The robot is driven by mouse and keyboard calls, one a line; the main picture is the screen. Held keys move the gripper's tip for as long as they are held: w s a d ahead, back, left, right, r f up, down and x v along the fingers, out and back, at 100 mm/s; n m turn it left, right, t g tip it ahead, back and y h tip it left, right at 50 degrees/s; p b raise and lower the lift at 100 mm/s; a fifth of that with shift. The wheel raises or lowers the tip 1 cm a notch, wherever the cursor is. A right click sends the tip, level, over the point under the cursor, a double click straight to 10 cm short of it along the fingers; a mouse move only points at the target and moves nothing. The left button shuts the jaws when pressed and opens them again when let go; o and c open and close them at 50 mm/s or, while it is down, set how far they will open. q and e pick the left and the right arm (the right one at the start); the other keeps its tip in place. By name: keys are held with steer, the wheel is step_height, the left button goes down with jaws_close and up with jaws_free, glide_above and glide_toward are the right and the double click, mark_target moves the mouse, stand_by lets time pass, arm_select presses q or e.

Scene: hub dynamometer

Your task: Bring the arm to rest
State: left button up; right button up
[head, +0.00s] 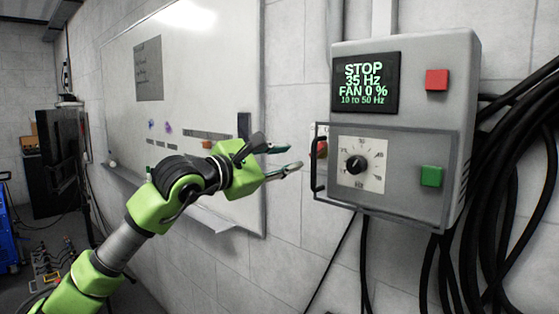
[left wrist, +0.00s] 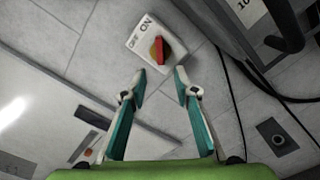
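My left gripper (head: 284,158) is open and empty, in the air in front of the wall, left of the grey control box (head: 408,130). In the head view this switch (head: 321,149) is partly hidden behind the box's clear cover and black handle (head: 318,172). The display (head: 365,83) reads STOP, 35 Hz, FAN 0 %, 10 to 50 Hz. My right gripper is not in view.
The box carries a red button (head: 437,80), a green button (head: 432,176) and a black dial (head: 356,165) behind the cover. Black cables (head: 520,170) hang at right. A whiteboard (head: 190,90) with a tray is behind my left arm.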

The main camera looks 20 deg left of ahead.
arm_select(q)
steer(key=shift+v, duration=1)
